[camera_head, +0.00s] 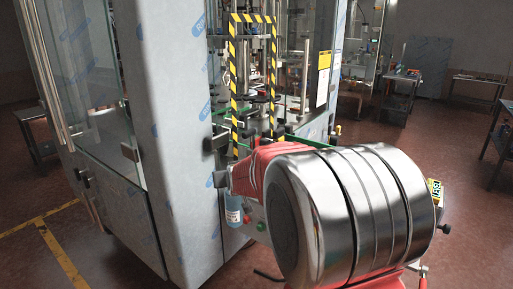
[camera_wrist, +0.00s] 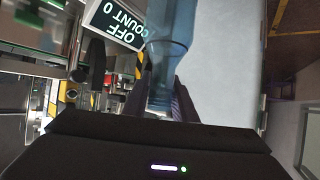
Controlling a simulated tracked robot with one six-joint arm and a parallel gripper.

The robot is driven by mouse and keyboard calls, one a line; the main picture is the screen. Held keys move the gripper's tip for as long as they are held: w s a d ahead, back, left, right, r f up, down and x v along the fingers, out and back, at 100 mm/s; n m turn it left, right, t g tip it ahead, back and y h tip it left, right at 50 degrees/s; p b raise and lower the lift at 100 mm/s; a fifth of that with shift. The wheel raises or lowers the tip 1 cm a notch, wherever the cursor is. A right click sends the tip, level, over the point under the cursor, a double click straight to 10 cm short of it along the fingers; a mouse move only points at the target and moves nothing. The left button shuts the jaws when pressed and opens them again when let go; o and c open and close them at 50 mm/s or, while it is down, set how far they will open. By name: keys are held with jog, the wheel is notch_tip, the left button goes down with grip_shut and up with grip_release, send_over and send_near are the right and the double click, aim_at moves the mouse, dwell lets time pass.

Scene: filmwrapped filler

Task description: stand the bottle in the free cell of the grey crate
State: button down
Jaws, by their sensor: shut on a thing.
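A translucent blue bottle (camera_head: 234,207) with a pale label shows in the head view, low in front of the machine's film-wrapped panel. In the wrist view the bottle (camera_wrist: 172,42) runs up to the top edge of the picture. My gripper (camera_wrist: 160,104) is shut on the bottle, with a dark finger on each side of it. In the head view my red and chrome arm covers most of the gripper and the space behind it. I cannot make out the grey crate or its free cell in either view.
A tall machine with a film-wrapped panel (camera_head: 170,120) stands close on the left. A yellow-and-black striped frame (camera_head: 232,85) surrounds its opening. A sign reading OFF COUNT 0 (camera_wrist: 122,22) is near the bottle in the wrist view. Tables (camera_head: 400,77) stand at the back right.

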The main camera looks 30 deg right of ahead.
jog(key=s+a+f+n+y, duration=0.1)
jog(key=s+a+f, duration=0.3)
jog(key=a, duration=0.5)
jog(key=s+a+f+n+y, duration=0.2)
jog(key=s+a+f, duration=0.2)
jog(key=a+f, duration=0.3)
jog(key=shift+a+f, duration=0.4)
jog(key=shift+a, duration=0.6)
jog(key=shift+s, duration=0.15)
